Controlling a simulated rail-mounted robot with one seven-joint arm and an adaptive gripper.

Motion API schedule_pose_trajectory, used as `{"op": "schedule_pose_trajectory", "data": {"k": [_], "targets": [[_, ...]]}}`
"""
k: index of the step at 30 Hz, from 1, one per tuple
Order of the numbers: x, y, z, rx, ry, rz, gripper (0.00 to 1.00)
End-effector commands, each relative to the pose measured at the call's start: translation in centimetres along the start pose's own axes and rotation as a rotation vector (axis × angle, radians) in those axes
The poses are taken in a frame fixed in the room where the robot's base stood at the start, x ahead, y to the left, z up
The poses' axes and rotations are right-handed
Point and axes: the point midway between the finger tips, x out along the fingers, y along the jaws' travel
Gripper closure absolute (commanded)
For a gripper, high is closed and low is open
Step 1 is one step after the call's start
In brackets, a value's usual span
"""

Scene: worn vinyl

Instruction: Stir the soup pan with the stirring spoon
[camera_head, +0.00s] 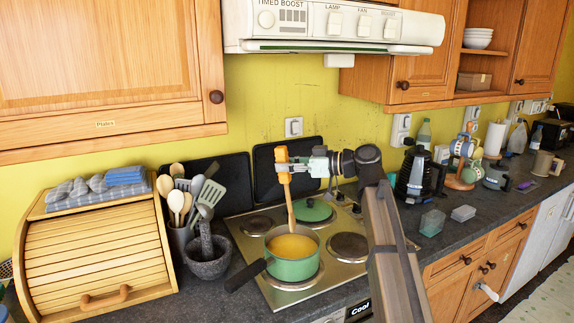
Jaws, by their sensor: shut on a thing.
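The green soup pan (290,270) stands on the front of the hob, with orange-yellow soup (291,247) in it and its dark handle pointing to the front left. My gripper (286,167) is above and behind the pan, shut on the stirring spoon (289,205). The spoon is wooden-orange and nearly upright, with its wider orange part at the top by the jaws. Its lower end reaches over the pan's back rim area; how deep it goes into the soup is hard to tell.
A green lid (314,210) lies on the hob (254,269) behind the pan. A utensil pot (181,239), a mortar (208,262) and a bread bin (95,250) stand to the left. The range hood (335,27) hangs above.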

Motion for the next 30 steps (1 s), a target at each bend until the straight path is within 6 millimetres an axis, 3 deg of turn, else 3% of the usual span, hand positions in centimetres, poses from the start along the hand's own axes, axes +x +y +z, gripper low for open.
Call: {"op": "schedule_pose_trajectory", "data": {"k": [30], "targets": [[1.1, 0.0, 7.6, 0.000, 0.001, 0.000, 1.00]]}}
